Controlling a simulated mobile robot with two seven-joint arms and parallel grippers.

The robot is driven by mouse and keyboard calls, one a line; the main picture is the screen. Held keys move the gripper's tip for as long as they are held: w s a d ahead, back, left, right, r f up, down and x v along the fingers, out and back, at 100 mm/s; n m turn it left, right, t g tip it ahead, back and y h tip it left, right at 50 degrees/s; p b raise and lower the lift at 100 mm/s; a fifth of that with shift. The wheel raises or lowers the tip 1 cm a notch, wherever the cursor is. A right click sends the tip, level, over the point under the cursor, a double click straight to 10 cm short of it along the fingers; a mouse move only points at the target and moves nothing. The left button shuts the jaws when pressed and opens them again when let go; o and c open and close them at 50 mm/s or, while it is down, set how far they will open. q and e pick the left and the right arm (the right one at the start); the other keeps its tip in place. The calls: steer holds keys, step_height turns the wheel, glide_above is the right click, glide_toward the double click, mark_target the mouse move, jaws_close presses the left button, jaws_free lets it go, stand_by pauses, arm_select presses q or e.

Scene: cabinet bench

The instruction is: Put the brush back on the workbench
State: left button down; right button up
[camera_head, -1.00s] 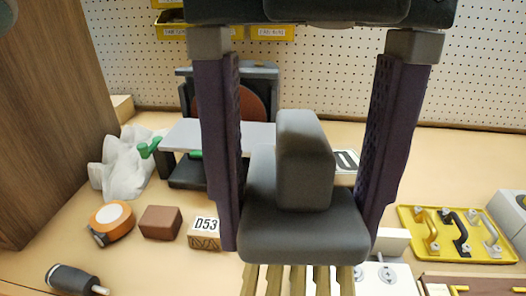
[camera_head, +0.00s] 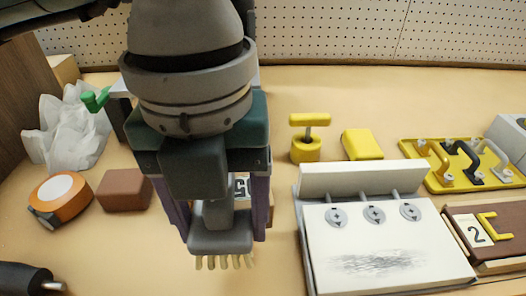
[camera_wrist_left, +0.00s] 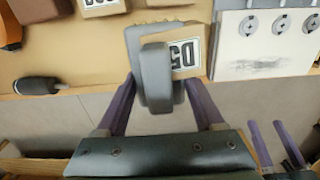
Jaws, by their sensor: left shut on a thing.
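The brush (camera_head: 222,240) has a grey block body and a row of tan bristles along one edge. My left gripper (camera_head: 220,228) is shut on it, a purple finger on each side. The bristles point toward the bottom of the head view. In the left wrist view the brush (camera_wrist_left: 156,72) sits between the fingers, over the front edge of the workbench (camera_wrist_left: 85,62). Whether it touches the wood I cannot tell. My right gripper (camera_wrist_left: 275,145) shows only at the lower right of the wrist view, its two fingers apart and empty.
A whiteboard-like panel (camera_head: 385,245) lies right of the brush. A lettered block (camera_wrist_left: 188,58) is partly hidden behind the brush. An orange tape measure (camera_head: 60,198), a brown block (camera_head: 124,190) and a dark-handled tool (camera_head: 25,279) lie left. Bare bench shows left of the brush.

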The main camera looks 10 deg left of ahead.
arm_select(q)
steer(key=shift+f+b, duration=0.45)
steer(key=shift+f, duration=2.5)
jaws_free()
steer(key=shift+r, duration=0.25)
step_height(320, 180, up, 12)
steer(key=shift+w+a+f+p, duration=0.1)
steer(key=shift+f+p, duration=0.1)
steer(key=shift+p, duration=0.6)
